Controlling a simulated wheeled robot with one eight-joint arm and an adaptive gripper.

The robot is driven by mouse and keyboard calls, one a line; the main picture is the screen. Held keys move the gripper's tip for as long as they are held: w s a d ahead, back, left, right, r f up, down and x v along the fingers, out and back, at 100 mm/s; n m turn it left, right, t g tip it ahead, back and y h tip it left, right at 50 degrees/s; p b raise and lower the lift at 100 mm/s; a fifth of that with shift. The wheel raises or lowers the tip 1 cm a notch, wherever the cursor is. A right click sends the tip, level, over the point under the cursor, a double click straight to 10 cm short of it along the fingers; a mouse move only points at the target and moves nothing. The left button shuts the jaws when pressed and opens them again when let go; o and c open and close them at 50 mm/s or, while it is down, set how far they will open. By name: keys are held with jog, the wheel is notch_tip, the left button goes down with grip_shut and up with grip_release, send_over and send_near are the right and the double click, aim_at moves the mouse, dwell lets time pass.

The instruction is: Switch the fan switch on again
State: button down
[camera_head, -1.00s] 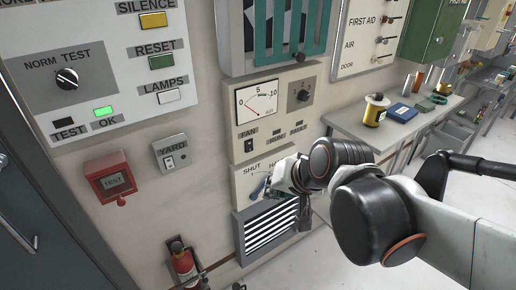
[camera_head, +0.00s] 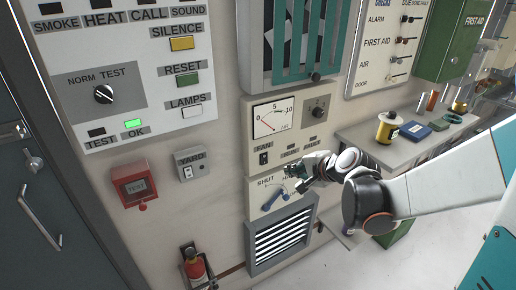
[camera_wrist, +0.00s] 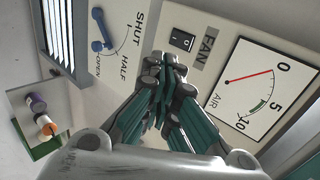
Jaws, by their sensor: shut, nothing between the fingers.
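The fan switch (camera_head: 263,158) is a small black rocker under the FAN label on the gauge panel; I cannot tell which side is pressed in. It also shows in the wrist view (camera_wrist: 182,39), with a white mark on its face. My gripper (camera_head: 290,171) is shut and empty, to the right of and slightly below the switch in the head view. In the wrist view the closed fingertips (camera_wrist: 163,60) point toward the panel just beside the switch; contact is not visible. The air gauge (camera_head: 274,121) has its red needle near 0.
Below is a blue shutter lever (camera_head: 276,197) on the SHUT/HALF/OPEN plate, with a louvred vent (camera_head: 281,243) under it. The selector knob (camera_head: 318,112) is right of the gauge. A yard switch (camera_head: 188,170) is at left. A shelf (camera_head: 372,152) with spools stands at right.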

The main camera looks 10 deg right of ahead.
jog(key=shift+w+d, duration=0.15)
jog(key=shift+d, duration=0.05)
jog(key=b, duration=0.4)
send_near(268, 163)
jog(key=s+f+x, duration=0.1)
jog(key=x, duration=0.4)
jog(key=shift+w+a, duration=0.15)
jog(key=shift+w, duration=0.9)
jog(key=shift+w+a+f, duration=0.1)
jog(key=shift+w+f, duration=0.1)
jog(key=shift+w, duration=0.1)
jog(key=shift+r, duration=0.1)
